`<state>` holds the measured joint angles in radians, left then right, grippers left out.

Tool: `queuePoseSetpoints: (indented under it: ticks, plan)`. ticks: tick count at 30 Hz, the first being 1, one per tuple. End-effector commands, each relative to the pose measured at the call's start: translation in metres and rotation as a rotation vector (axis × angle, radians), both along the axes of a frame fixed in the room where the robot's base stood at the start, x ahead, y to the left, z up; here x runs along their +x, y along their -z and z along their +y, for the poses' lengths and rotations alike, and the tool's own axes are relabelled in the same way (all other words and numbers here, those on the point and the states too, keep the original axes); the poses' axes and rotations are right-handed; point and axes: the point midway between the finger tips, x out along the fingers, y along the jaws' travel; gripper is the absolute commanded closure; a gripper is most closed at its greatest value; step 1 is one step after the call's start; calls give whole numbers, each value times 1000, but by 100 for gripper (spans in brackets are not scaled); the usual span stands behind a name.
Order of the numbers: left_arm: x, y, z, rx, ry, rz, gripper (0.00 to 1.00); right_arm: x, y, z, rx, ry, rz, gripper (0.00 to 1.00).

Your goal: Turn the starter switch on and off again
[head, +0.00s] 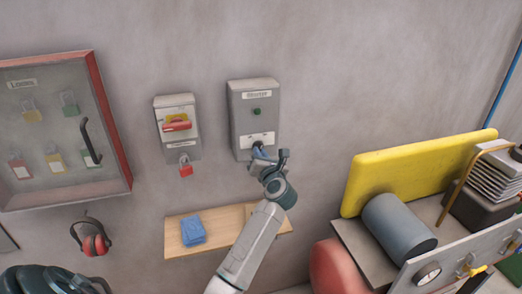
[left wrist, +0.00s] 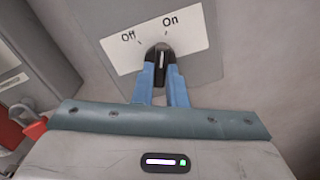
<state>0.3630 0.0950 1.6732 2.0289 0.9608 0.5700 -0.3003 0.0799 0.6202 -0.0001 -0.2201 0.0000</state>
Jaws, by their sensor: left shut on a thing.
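The starter box (head: 255,100) is a grey box on the wall with a label at its top and a small green round light or button. Its dark switch knob (left wrist: 161,58) sits on a white plate marked Off and On in the left wrist view. The white mark on the knob stands nearly upright, closer to the On tick than to the Off tick. My left gripper (head: 268,158) is at the lower part of the box. In the left wrist view its blue fingers (left wrist: 162,85) are shut on the knob from both sides.
A grey isolator box (head: 177,108) with a red and yellow handle and red padlock hangs to the left. A padlock cabinet (head: 128,150) is further left. A wooden shelf (head: 215,247) with a blue cloth is below. A yellow panel (head: 400,172) and machine stand right.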

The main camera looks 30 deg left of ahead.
Motion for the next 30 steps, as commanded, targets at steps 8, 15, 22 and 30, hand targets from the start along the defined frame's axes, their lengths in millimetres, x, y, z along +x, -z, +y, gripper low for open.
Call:
queuePoseSetpoints:
  ticks: [8,15,22,30]
  plan:
    - [0,-1,0,62,-1,73,100,0,-7,-1,-1,0,0,36]
    - [0,0,0,78,-1,90,100,0,-8,-1,-1,0,0,36]
    - [0,0,0,78,-1,90,100,0,-8,-1,-1,0,0,36]
    - [0,0,0,77,-1,89,66,0,-8,-1,-1,0,0,36]
